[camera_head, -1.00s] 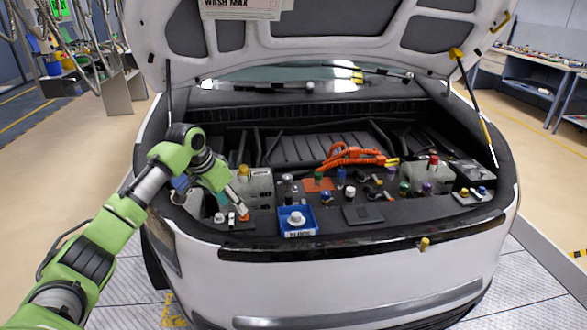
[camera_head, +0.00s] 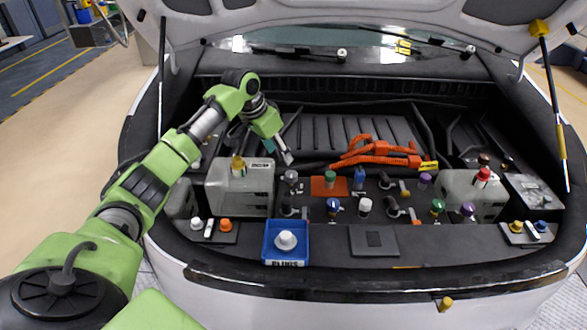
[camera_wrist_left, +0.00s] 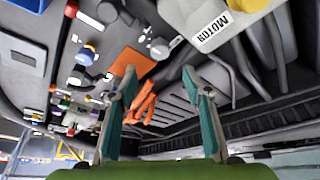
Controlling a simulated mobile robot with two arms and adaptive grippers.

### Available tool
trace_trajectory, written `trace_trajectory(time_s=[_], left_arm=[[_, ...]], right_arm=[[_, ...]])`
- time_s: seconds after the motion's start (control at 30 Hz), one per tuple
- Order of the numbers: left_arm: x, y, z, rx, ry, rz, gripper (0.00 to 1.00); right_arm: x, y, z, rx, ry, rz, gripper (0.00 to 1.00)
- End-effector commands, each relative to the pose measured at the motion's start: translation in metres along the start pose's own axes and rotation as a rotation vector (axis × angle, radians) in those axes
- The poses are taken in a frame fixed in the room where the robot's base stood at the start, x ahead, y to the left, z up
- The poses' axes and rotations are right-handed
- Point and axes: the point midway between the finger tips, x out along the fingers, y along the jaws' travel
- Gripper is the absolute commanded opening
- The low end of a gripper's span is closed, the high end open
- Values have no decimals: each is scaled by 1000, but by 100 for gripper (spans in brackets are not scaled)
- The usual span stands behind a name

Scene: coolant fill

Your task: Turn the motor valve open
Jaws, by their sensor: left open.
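The left coolant tank (camera_head: 230,192) has a yellow cap (camera_head: 238,166) and a label that reads MOTOR in the left wrist view (camera_wrist_left: 222,30). A grey valve (camera_head: 291,178) stands just right of this tank; it also shows in the left wrist view (camera_wrist_left: 160,48). A second, darker valve (camera_head: 288,208) stands nearer the front. I cannot read which one is the motor valve, nor whether it is turned open. My left gripper (camera_head: 287,157) is above and behind the grey valve. Its teal fingers (camera_wrist_left: 150,86) are apart and empty. My right gripper is not in view.
A blue tray (camera_head: 287,254) with a white cap sits at the front. Orange cables (camera_head: 376,155) and an orange plate (camera_head: 328,187) lie right of the gripper. Several capped fittings crowd the deck. Another tank (camera_head: 470,194) stands at right. The raised hood is overhead.

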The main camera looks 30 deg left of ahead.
Motion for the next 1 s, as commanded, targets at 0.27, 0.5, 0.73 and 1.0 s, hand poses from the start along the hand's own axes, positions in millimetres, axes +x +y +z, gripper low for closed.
trace_trajectory(time_s=[0.27, 0.5, 0.73, 1.0], left_arm=[[58, 1, 0, -1, -5, 3, 45], [98, 1, 0, -1, -2, 1, 45], [117, 0, 0, 0, -1, 0, 45], [120, 0, 1, 2, -1, -1, 45]], right_arm=[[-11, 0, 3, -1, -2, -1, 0], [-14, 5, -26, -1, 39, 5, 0], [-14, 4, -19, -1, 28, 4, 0], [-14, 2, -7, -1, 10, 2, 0]])
